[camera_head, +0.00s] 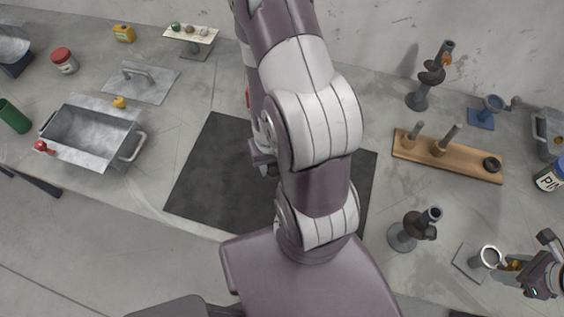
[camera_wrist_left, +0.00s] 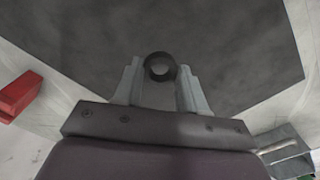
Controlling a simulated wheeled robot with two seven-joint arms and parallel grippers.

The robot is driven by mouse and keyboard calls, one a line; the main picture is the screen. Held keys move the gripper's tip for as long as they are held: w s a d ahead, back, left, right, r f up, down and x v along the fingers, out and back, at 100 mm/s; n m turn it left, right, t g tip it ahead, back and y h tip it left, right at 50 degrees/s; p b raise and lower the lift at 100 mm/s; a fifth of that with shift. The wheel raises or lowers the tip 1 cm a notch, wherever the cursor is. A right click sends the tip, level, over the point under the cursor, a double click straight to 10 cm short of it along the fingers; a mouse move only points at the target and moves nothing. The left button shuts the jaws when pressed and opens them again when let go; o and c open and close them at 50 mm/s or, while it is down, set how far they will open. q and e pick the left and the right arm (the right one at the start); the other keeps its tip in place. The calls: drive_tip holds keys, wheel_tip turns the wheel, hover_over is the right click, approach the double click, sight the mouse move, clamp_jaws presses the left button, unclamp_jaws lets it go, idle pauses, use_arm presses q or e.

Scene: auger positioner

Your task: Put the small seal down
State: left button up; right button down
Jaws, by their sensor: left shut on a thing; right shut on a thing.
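The small seal is a dark ring (camera_wrist_left: 149,66) in the left wrist view. My left gripper (camera_wrist_left: 160,78) is shut on it, with one pale finger on each side, and the dark mat (camera_wrist_left: 225,40) lies beneath. I cannot tell whether the ring touches the mat. In the head view my left arm covers the middle of the mat (camera_head: 205,180) and hides the ring and the fingertips. My right gripper (camera_head: 527,273) is at the lower right edge, shut on a small brass-coloured piece (camera_head: 514,265) beside an upright grey cup on a plate (camera_head: 487,257).
A wooden board (camera_head: 460,167) with two pegs and a dark ring (camera_head: 492,164) lies right of the mat. Dark stands (camera_head: 404,236) (camera_head: 419,98) are near it. A metal tray (camera_head: 90,137) is at left. A red block (camera_wrist_left: 18,95) shows beside the mat.

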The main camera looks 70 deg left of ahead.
sight(274, 181)
use_arm(q)
wheel_tip(274, 181, down, 6)
drive_tip(key=shift+f, duration=0.25)
drive_tip(key=shift+f, duration=0.15)
drive_tip(key=o, duration=1.1)
